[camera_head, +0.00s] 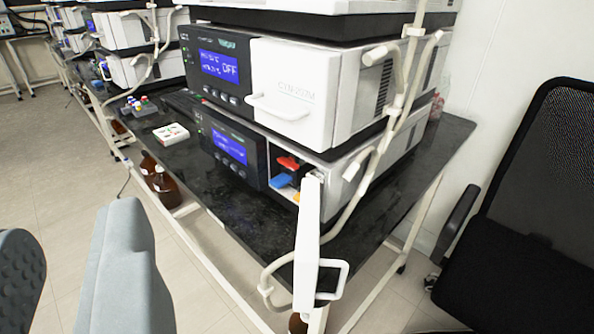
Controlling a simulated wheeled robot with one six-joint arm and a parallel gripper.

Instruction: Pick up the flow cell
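Two stacked white and black instruments stand on the black bench. The lower instrument (228,150) has its white door (308,230) swung open toward me. Inside its open bay show a red part (288,162), a blue part (284,181) and a little orange-yellow at the door's edge. I cannot tell which of these is the flow cell; the door partly hides the bay. My gripper (70,222) shows at the lower left as two rounded grey fingers. They are apart, with only floor visible between them, well short of the bench.
A white tray (171,134) with coloured marks and a rack of coloured-cap vials (139,106) sit on the bench. Brown bottles (165,187) stand below. A black mesh chair (540,210) fills the right. White tubes (380,140) run down the bench's right side. Floor is clear at left.

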